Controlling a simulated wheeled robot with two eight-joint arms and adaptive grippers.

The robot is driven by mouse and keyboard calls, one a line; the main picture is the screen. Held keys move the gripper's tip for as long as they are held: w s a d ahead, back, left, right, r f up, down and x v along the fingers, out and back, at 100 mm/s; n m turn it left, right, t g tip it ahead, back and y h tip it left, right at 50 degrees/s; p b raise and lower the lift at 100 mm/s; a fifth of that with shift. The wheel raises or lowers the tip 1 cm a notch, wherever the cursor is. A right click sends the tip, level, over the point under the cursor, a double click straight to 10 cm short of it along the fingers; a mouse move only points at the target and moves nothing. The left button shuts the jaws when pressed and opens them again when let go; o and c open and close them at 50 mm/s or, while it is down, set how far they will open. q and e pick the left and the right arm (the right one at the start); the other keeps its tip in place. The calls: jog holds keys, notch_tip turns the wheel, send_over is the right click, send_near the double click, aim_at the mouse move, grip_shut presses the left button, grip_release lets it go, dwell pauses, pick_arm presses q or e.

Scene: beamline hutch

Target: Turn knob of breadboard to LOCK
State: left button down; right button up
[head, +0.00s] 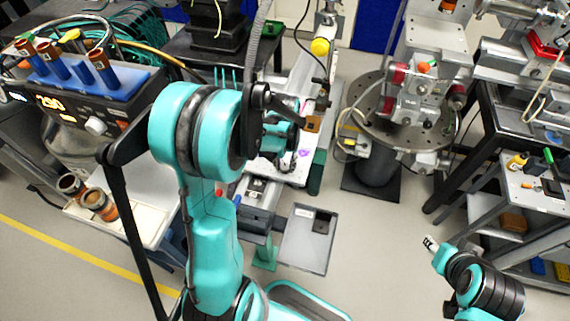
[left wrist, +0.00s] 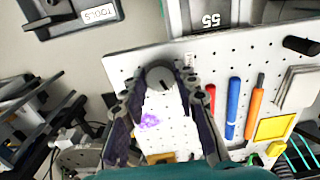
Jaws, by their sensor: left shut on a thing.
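The breadboard (left wrist: 220,65) is a white board with rows of small holes in the left wrist view. In the head view the breadboard (head: 295,172) is partly hidden behind my left arm. Its round grey knob (left wrist: 160,76) has a dark pointer line; a small label beside it is too small to read. My left gripper (left wrist: 161,90) is shut on the knob, one finger on each side. In the head view the left gripper (head: 285,125) is over the board, its fingertips hidden. My right gripper (head: 433,245) is low at the right, away from the board; its jaws are unclear.
Blue (left wrist: 233,108) and orange (left wrist: 255,105) tools and a yellow piece (left wrist: 272,128) lie on the board right of the knob. A grey tray (head: 305,240) is in front of the board. A round metal stage (head: 365,125) stands to the right.

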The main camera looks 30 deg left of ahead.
aim_at(285, 166)
pick_arm(q)
jog(key=shift+m, duration=1.9)
jog(key=c, duration=1.2)
grip_release()
jog(key=shift+o, duration=0.2)
notch_tip(285, 166, up, 12)
